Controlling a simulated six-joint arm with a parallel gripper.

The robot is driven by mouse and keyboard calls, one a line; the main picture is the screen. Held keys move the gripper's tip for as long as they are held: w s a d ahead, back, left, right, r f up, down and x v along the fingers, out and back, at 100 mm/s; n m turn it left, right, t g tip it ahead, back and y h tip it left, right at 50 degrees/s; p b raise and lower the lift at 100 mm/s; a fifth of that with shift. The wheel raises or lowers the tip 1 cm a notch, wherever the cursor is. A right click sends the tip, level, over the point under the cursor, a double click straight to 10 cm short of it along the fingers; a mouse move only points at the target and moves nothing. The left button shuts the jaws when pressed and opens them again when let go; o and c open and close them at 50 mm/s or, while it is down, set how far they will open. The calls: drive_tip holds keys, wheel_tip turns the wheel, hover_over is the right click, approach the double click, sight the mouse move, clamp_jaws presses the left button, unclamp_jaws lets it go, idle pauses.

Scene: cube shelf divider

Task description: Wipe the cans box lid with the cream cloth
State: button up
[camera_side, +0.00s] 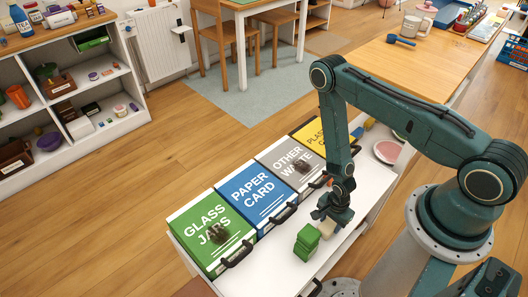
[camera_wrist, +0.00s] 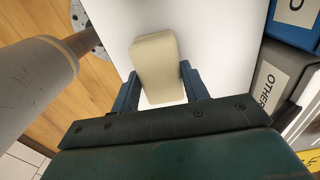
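The cream cloth (camera_wrist: 158,65), a thick rounded block, lies between the two fingers of my gripper (camera_wrist: 160,80) in the wrist view. The fingers flank its near end; I cannot tell whether they press on it.
The green glass jars lid (camera_side: 205,245) and grey-white other waste lid (camera_side: 285,153) carry dark smudges. The blue paper card lid (camera_side: 250,190) looks clean. Black handles front the boxes. A pink plate (camera_side: 387,151) lies to the right.

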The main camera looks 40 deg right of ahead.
sight(328, 222)
drive_tip(key=c, duration=0.4)
drive_tip(key=shift+r, duration=0.15)
drive_tip(key=shift+r, duration=2.35)
drive_tip(key=shift+w+r+n, duration=0.3)
drive_tip(key=shift+w, duration=0.2)
drive_tip(key=w+a+r+n, duration=0.1)
drive_tip(key=w+r+n, duration=0.4)
drive_tip(key=r, duration=0.4)
drive_tip(key=w+a+r+n, duration=0.1)
drive_tip(key=w+r+n, duration=0.4)
drive_tip(key=r+n, duration=0.2)
drive_tip(key=w+a+r+n, duration=0.1)
drive_tip(key=w+r+n, duration=0.4)
drive_tip(key=r, duration=0.6)
drive_tip(key=shift+r+n, duration=0.25)
drive_tip(key=shift+n, duration=0.15)
